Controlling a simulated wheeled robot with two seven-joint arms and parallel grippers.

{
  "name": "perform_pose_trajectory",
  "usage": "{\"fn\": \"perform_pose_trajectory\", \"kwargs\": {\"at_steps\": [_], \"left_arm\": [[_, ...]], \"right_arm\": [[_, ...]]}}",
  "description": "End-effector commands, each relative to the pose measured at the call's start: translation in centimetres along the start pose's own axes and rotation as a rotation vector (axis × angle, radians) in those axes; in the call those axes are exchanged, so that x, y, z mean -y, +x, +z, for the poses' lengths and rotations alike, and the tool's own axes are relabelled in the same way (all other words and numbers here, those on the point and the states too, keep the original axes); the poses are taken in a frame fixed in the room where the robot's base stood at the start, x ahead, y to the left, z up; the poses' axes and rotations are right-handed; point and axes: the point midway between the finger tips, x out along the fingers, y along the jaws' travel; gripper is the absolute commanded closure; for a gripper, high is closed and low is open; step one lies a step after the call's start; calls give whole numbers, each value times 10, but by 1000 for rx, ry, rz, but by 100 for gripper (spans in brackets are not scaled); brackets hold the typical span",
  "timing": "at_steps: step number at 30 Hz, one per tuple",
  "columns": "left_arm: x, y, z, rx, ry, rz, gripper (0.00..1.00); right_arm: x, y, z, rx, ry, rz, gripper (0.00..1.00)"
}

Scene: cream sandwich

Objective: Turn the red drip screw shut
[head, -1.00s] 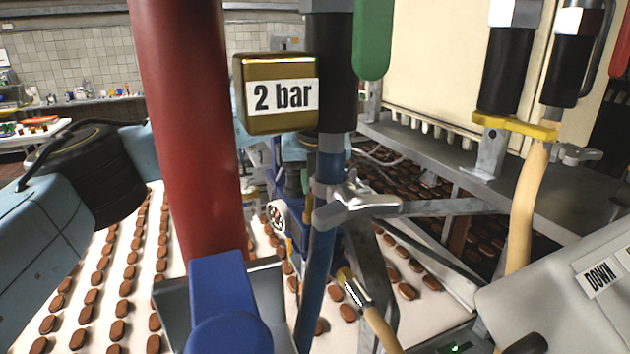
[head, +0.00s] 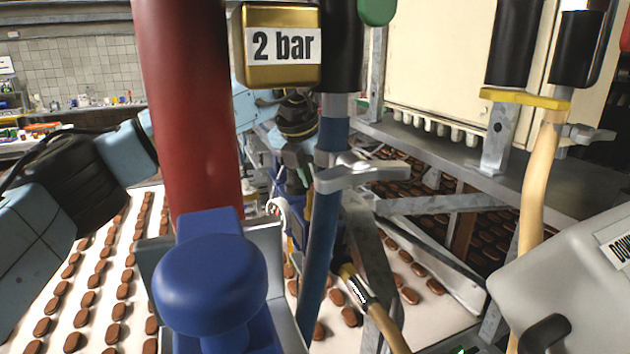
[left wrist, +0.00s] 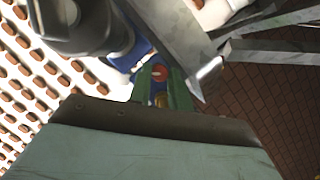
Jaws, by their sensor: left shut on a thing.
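The red drip screw (left wrist: 159,71) shows in the left wrist view as a small red round head next to blue parts. My left gripper (left wrist: 161,80) has its two green fingers on either side of the red head and is shut on it. In the head view my left arm passes behind the thick red column, and its wrist shows again just right of the column. The fingertips and the screw are not clear there. My right gripper is in neither view.
The red column (head: 188,100), a gold "2 bar" box (head: 282,73), a blue knob (head: 210,280) and a blue pipe with a metal lever (head: 360,172) crowd the foreground. A white belt (head: 100,290) with rows of brown biscuits runs below.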

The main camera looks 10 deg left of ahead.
Motion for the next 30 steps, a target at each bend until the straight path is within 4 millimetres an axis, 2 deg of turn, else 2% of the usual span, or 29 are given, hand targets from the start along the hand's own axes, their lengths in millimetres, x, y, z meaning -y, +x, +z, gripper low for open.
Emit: {"fn": "perform_pose_trajectory", "kwargs": {"at_steps": [15,30], "left_arm": [[-4,-2,2,3,368,-153,100],[-5,-2,2,4,478,-196,100]], "right_arm": [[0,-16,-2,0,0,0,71],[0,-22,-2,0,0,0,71]]}}
